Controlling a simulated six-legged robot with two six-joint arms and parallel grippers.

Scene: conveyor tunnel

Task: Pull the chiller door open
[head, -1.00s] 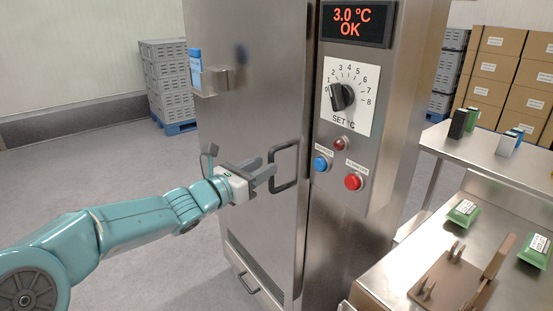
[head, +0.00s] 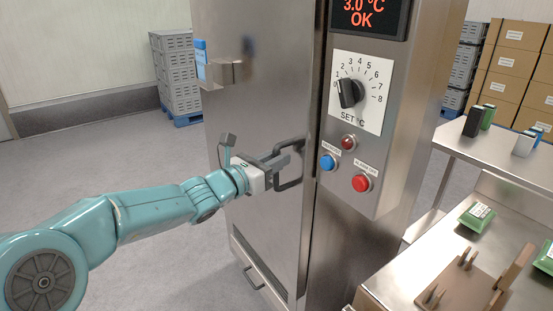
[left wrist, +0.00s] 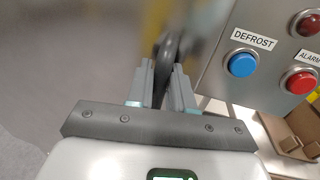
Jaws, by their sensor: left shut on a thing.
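The chiller door (head: 262,115) is a tall steel panel at the centre of the head view. It sits flush beside the control panel, and I see no clear gap. Its dark loop handle (head: 290,179) is near the door's right edge. My left gripper (head: 286,160) is at the handle, shut on its upright bar. In the left wrist view the dark handle (left wrist: 168,52) passes between the two grey fingers (left wrist: 162,88). The fingertips hide part of the handle. My right gripper is not in view.
The control panel has a dial (head: 350,93), a blue button (head: 328,162) and a red button (head: 362,183) right of the handle. A steel table (head: 400,270) with green packs stands at the right. The floor (head: 90,180) left of the door is clear.

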